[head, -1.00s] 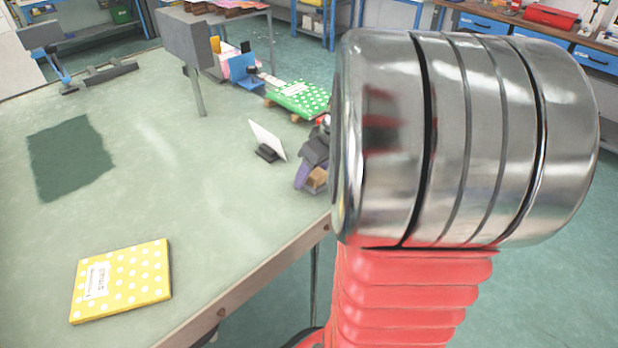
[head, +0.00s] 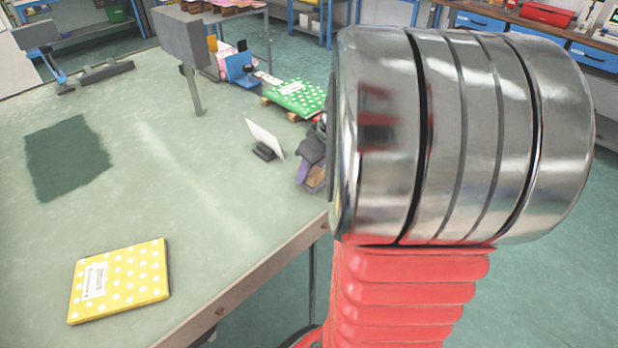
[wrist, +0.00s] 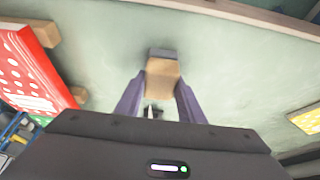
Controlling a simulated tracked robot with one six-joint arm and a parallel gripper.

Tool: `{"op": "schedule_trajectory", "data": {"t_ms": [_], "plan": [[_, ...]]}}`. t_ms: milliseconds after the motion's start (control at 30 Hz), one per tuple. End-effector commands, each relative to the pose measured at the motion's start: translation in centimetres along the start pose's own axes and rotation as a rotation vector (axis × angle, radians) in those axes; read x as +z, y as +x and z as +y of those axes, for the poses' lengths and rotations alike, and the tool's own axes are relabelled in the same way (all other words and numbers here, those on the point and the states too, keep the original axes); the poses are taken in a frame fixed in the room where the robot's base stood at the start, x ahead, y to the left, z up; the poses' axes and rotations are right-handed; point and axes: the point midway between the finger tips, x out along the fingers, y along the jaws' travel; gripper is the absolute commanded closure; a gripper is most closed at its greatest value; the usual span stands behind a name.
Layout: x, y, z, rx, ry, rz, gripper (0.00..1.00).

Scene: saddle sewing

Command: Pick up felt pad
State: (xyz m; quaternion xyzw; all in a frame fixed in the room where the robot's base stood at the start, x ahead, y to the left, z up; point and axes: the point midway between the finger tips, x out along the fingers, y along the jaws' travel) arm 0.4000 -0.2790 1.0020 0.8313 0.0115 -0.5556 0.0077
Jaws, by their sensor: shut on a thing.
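The felt pad (wrist: 162,82) shows in the wrist view as a tan block with a dark grey strip along its far end. It sits between the two purple fingers of my gripper (wrist: 160,92), which are shut on it. In the head view, the gripper (head: 308,170) is at the table's right edge, partly hidden behind my metal arm joint. A small tan part of the pad (head: 315,177) shows beside the purple finger there. I cannot tell whether the pad touches the table.
A white card on a dark stand (head: 265,140) is just left of my gripper. A green dotted book (head: 297,97) on wooden blocks lies behind it. A yellow dotted book (head: 118,282) lies front left. A red dotted book (wrist: 35,75) is left in the wrist view. The table's middle is clear.

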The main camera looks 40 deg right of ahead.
Motion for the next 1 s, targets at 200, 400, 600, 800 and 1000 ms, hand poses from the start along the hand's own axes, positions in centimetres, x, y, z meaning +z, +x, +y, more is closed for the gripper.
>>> {"op": "schedule_trajectory", "data": {"t_ms": [200,400,600,800,1000], "plan": [[0.0,0.0,0.0,0.0,0.0,0.0,0.93],[-0.3,-0.6,0.0,0.002,0.0,0.002,0.93],[-1.3,-2.9,0.1,0.003,-0.001,0.003,0.93],[-2.7,-6.2,0.1,0.003,-0.001,0.003,0.93],[-3.6,-8.7,0.0,0.002,-0.001,0.002,0.93]]}}
